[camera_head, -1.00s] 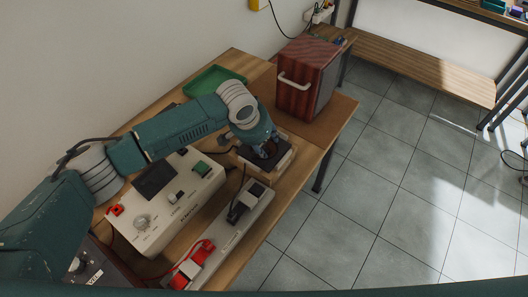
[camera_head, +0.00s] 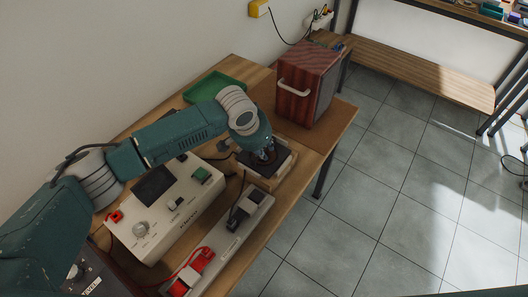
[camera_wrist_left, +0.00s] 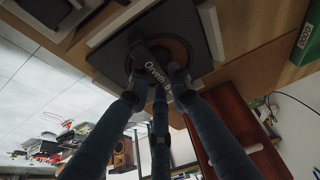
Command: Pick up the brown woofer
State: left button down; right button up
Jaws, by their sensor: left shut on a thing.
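The brown woofer (camera_wrist_left: 180,47) shows in the left wrist view as a dark round part with a brown ring. It sits in a dark square plate (camera_wrist_left: 111,52) and carries a bar with light lettering. My left gripper (camera_wrist_left: 158,80) is shut on the woofer, its fingers around the lettered bar. In the head view the left gripper (camera_head: 264,155) reaches down to the dark plate (camera_head: 246,158), which lies over a pale tray on the bench. The gripper hides most of the woofer there. My right gripper is in neither view.
A red-brown wooden cabinet (camera_head: 297,103) with a white handle stands just behind the gripper. A green tray (camera_head: 213,84) lies by the wall. A white control box (camera_head: 150,222) and a power strip (camera_head: 235,237) lie nearer. Open tiled floor (camera_head: 400,200) is at the right.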

pick_arm(q)
jog(key=shift+w+r, duration=0.15)
jog(key=shift+r, duration=0.1)
notch_tip(320, 180, up, 20)
jog(key=b, duration=0.3)
